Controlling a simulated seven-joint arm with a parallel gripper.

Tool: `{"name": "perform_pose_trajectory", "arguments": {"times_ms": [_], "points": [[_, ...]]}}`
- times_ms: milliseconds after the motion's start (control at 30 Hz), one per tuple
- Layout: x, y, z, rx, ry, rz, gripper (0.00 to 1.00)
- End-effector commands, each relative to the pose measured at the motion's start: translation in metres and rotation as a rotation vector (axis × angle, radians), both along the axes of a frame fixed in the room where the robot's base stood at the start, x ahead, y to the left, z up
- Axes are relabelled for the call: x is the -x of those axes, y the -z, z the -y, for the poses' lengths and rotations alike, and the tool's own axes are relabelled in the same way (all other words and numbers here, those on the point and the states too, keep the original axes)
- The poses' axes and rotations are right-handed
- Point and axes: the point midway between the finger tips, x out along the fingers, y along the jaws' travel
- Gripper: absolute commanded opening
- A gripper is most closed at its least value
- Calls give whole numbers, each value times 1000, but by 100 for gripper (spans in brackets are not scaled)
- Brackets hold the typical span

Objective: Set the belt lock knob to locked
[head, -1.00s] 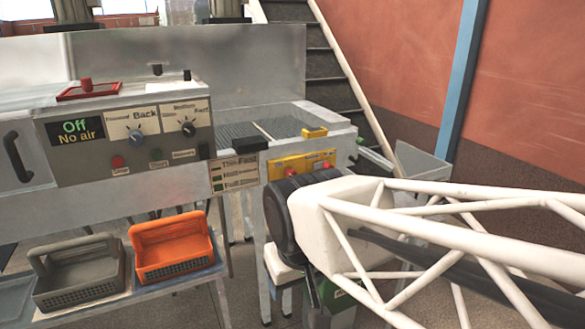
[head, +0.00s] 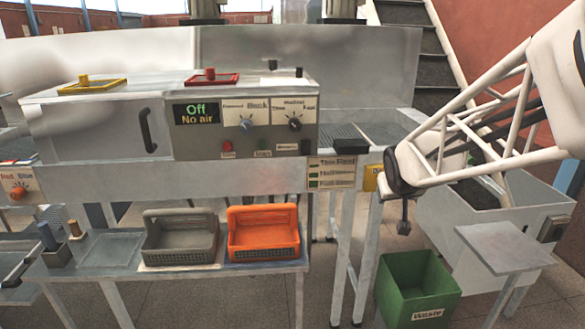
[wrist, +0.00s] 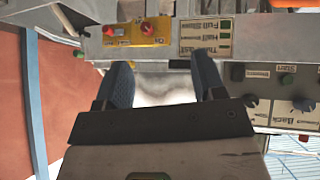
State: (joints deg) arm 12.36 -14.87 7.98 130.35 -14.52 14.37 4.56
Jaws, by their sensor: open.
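No knob has a readable belt lock label. A yellow panel (wrist: 135,33) with two red knobs, one of them this knob (wrist: 148,29), shows in the wrist view; in the head view my arm mostly hides it. The grey control panel (head: 245,150) carries a Forward/Back dial (head: 247,125) and a speed dial (head: 295,124). An orange knob (head: 18,191) marked Red and Blue sits at the far left. My gripper (wrist: 165,78) is open and empty, its fingers apart below the yellow panel and the label plate in the wrist view.
A label plate (head: 331,172) sits right of the control panel. A grey basket (head: 180,250) and an orange basket (head: 263,250) stand on the lower shelf. A green waste bin (head: 418,290) is on the floor.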

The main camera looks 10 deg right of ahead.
Motion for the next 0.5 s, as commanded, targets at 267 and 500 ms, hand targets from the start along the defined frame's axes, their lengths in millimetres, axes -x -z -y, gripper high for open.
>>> {"name": "perform_pose_trajectory", "arguments": {"times_ms": [267,500], "points": [[-73,10,51,44,-12,131,63],[-127,24,96,77,-36,244,63]]}}
